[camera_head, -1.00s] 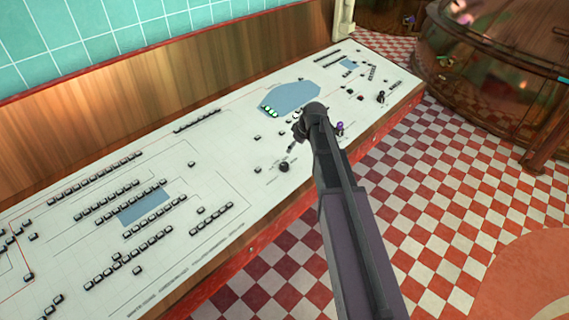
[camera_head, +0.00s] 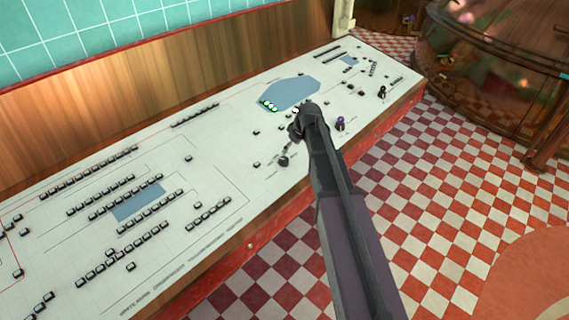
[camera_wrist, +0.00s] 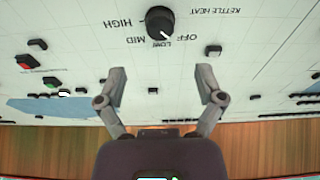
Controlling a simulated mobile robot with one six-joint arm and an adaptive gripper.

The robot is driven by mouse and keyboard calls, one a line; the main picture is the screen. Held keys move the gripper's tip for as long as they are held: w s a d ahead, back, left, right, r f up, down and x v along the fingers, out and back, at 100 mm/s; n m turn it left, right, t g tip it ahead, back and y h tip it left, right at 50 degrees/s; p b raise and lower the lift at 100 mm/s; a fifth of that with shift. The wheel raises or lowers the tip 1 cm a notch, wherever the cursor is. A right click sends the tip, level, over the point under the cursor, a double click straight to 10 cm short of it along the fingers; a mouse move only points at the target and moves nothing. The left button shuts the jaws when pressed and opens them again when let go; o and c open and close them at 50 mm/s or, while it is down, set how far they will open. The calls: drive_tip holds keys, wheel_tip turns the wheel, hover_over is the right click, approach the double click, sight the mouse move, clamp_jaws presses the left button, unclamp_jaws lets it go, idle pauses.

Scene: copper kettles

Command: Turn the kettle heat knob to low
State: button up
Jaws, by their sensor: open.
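The black kettle heat knob (camera_wrist: 160,22) sits on the white panel (camera_wrist: 255,62), beside the upside-down printed words KETTLE HEAT, OFF, LOW, MID and HIGH. Its white mark points down and slightly right, around LOW toward OFF. In the head view the knob (camera_head: 283,161) is near the panel's front edge, just below my gripper (camera_head: 291,148). In the wrist view my gripper (camera_wrist: 160,78) is open and empty, its two fingers apart. The knob is beyond the fingertips, roughly centred between them, with no visible contact. My arm hides part of the panel in the head view.
Small black buttons cover the panel, one (camera_wrist: 153,90) between the fingers and one (camera_wrist: 213,50) near the right finger. A purple knob (camera_head: 340,123) and another black knob (camera_head: 382,91) stand to the right. A wooden backboard (camera_head: 150,95) rises behind.

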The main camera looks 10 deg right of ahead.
sight(284, 159)
drive_tip(key=shift+b+x, duration=3.95)
drive_tip(key=shift+x, duration=0.6)
drive_tip(key=shift+d+f, duration=0.1)
drive_tip(key=c, duration=1.2)
